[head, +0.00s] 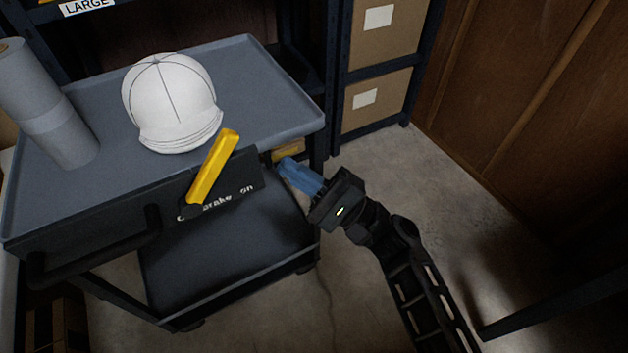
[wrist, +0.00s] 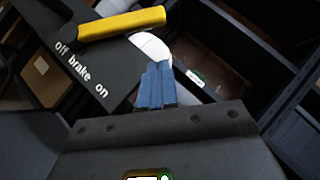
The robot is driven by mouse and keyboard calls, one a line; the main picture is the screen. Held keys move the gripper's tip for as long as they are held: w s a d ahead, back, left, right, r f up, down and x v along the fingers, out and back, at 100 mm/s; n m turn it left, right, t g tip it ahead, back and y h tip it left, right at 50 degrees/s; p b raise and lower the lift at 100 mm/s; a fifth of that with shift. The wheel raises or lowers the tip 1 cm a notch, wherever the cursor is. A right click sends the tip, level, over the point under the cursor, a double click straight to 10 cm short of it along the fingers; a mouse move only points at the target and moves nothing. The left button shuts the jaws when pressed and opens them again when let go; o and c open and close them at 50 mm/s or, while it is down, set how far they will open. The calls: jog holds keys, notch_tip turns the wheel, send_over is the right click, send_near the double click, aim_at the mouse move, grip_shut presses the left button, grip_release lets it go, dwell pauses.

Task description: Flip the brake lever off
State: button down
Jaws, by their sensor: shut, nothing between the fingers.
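The yellow brake lever (head: 213,168) is mounted on the dark label panel (head: 243,178) at the front of the grey cart. It leans up and to the right from its pivot, toward the "on" side. Its lower part covers some of the panel's lettering. In the wrist view the lever (wrist: 122,23) crosses the top, and the panel (wrist: 97,53) reads "off brake on". My gripper (head: 284,164) is to the right of the lever, just past the panel's right end, apart from the lever. Its blue fingers (wrist: 156,78) are shut with nothing between them.
The cart's top tray (head: 265,75) holds a white cap (head: 170,100) behind the lever and a grey roll (head: 48,110) at left. A black push handle (head: 95,250) is at the cart's front left. Shelving with cartons (head: 377,100) stands behind.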

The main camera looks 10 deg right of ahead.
aim_at(215, 142)
jog(key=a+r, duration=0.4)
jog(key=a, duration=0.1)
jog(key=shift+w+a+p, duration=0.2)
jog(key=shift+w+p, duration=0.2)
jog(key=shift+w, duration=0.05)
jog(key=shift+r, duration=0.1)
jog(key=a+r+n+g+p, duration=0.1)
jog(key=n+p, duration=0.1)
jog(key=s+a+r+n+g+h+p, duration=0.1)
jog(key=a+r+n+p, duration=0.1)
jog(key=p, duration=0.1)
jog(key=a+r+n+g+p, duration=0.1)
jog(key=a+r+g+p, duration=0.1)
jog(key=p, duration=0.1)
jog(key=shift+s+r+n+h, duration=0.2)
jog(key=shift+r+n+h, duration=0.1)
jog(key=shift+n, duration=0.1)
jog(key=shift+s+a+r+n+g+h+p, duration=0.1)
jog(key=shift+s+a+n+g+h+p, duration=0.1)
jog(key=shift+a+p, duration=0.25)
jog(key=shift+s+a+r+n+g+h+p, duration=0.1)
jog(key=shift+s+a+n+h+p, duration=0.1)
jog(key=shift+a, duration=0.45)
jog(key=shift+s+a+r+n+g+h+p, duration=0.1)
jog(key=shift+a+n+h+p, duration=0.1)
jog(key=shift+a+p, duration=0.25)
jog(key=shift+a, duration=0.25)
